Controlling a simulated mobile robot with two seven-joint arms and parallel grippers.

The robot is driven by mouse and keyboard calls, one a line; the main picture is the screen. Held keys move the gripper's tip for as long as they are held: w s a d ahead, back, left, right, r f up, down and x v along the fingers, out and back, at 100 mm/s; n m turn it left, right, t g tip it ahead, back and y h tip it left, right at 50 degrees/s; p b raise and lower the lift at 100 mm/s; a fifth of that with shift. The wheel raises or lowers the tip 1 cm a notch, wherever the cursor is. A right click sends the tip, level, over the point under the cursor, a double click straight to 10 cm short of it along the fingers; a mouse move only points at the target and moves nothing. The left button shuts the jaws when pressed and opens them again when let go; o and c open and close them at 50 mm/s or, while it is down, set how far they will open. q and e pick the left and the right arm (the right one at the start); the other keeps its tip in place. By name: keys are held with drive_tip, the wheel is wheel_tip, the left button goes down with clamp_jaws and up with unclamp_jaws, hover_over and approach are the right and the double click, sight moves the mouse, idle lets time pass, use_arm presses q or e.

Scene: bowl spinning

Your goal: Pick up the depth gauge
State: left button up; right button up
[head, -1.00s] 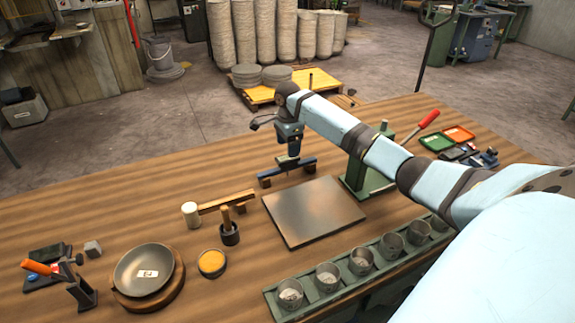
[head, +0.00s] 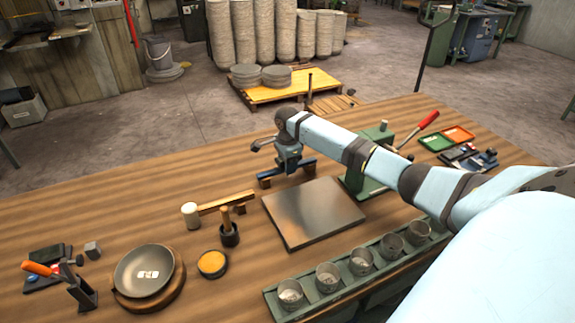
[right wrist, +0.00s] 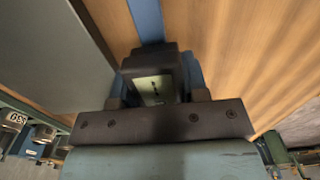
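The depth gauge (head: 301,168) is a blue bar with a dark body on it, resting on small wooden blocks behind the grey plate. In the right wrist view its blue bar (right wrist: 147,20) runs up the picture and its dark body with a pale face (right wrist: 156,88) is close to the camera. My right gripper (head: 288,158) is down over the gauge's middle. Its finger parts show on both sides of the body, apart, so it looks open; whether they touch the gauge is hidden. My left gripper is not in view.
The grey plate (head: 313,213) lies just in front of the gauge. A green press with a red handle (head: 429,120) stands close on the right. Wood between mallet and back edge is clear.

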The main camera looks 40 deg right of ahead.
drive_tip(key=c, duration=0.5)
drive_tip(key=shift+r, duration=0.1)
